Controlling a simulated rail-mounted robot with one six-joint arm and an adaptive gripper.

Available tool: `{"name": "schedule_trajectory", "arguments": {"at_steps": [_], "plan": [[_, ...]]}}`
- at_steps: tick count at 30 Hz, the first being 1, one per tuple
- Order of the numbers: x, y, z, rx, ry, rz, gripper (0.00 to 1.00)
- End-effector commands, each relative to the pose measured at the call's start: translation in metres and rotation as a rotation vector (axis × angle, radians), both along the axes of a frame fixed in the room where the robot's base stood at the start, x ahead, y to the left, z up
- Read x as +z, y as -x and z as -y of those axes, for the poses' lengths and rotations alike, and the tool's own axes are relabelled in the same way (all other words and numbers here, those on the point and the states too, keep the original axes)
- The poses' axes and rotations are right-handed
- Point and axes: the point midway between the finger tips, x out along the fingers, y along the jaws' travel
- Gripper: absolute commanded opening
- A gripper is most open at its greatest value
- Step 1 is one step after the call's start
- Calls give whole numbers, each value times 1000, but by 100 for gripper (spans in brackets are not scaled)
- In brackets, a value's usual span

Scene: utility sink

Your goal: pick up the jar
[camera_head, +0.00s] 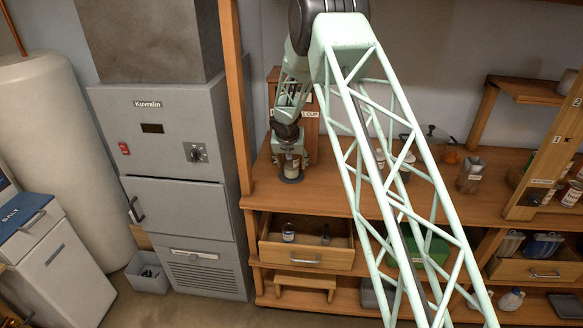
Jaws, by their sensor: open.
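A small pale jar-like container (291,166) stands on a dark round base (291,178) at the left end of the wooden counter. My gripper (291,160) points down over it, with its fingers beside the container's upper part. The gripper is open; whether the fingers touch the container is too small to tell. The container's top is hidden by the gripper. Other small jars (289,232) stand in the open drawer below, and more dark jars (571,193) are at the right side.
My lattice arm crosses the middle and hides part of the counter. A wooden post (237,90) and grey cabinet (170,180) stand left of the gripper. A labelled board (308,100) is behind it. A metal cup (471,176) and an orange object (451,157) are farther right.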

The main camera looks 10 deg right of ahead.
Motion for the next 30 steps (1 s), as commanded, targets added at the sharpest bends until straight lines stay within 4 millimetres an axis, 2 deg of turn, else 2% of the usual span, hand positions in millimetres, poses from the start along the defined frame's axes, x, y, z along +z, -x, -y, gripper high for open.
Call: {"name": "schedule_trajectory", "arguments": {"at_steps": [20,30], "plan": [[-3,-2,0,0,0,0,53],[-3,-2,0,0,0,0,24]]}}
